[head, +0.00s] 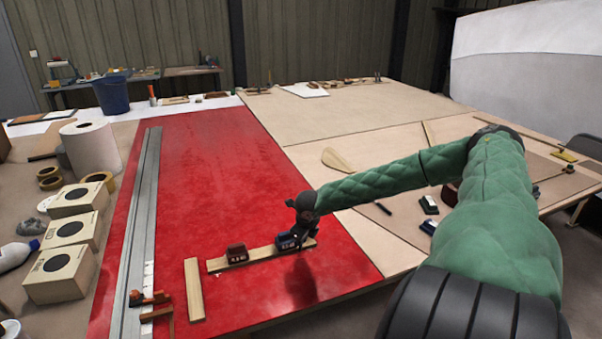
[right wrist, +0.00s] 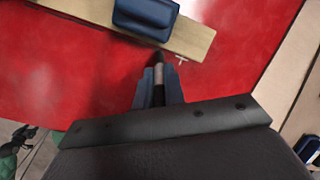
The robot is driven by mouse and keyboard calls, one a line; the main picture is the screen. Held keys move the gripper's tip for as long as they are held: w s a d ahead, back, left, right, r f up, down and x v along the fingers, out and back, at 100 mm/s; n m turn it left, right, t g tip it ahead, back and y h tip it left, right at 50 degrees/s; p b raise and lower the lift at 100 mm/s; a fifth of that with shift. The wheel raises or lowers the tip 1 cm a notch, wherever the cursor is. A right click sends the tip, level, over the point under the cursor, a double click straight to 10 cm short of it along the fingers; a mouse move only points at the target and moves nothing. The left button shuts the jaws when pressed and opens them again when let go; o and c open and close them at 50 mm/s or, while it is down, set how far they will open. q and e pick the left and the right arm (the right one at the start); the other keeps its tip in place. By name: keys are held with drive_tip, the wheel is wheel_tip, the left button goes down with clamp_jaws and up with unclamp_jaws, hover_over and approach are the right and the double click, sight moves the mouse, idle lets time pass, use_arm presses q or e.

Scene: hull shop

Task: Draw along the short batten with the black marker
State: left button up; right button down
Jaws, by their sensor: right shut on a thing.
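A pale wooden batten (head: 218,265) lies flat on the red sheet (head: 225,165), with a dark red weight (head: 237,253) and a blue weight (head: 286,241) on it. In the right wrist view the batten (right wrist: 196,38) crosses the top, under the blue weight (right wrist: 146,17). My right gripper (head: 303,236) is at the batten's right end. It is shut on the marker (right wrist: 158,92), whose dark tip points at the batten's near edge. I cannot tell whether the tip touches the sheet. A second wooden strip (head: 194,290) lies left of the batten. My left gripper is out of view.
A long grey metal rail (head: 138,225) with an orange clamp (head: 150,299) runs along the sheet's left side. Boxes (head: 62,272) and a white roll (head: 90,147) stand further left. A dark stick (head: 383,208) lies on the bare board at right. The sheet's far part is clear.

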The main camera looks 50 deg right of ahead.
drive_tip(key=shift+s+d, duration=0.1)
drive_tip(key=shift+s, duration=0.05)
drive_tip(key=shift+s+d+p, duration=0.3)
drive_tip(key=shift+d+p, duration=0.25)
drive_tip(key=shift+s+d, duration=0.1)
drive_tip(key=shift+s+d+p, duration=0.25)
drive_tip(key=shift+d+p, duration=0.1)
drive_tip(key=shift+p, duration=0.2)
drive_tip(key=shift+d, duration=0.15)
drive_tip(key=shift+s+d, duration=0.15)
drive_tip(key=shift+d, duration=0.05)
drive_tip(key=shift+s+d+p, duration=0.2)
drive_tip(key=shift+d+p, duration=0.1)
drive_tip(key=shift+p, duration=0.25)
drive_tip(key=shift+d, duration=0.15)
drive_tip(key=shift+r, duration=0.15)
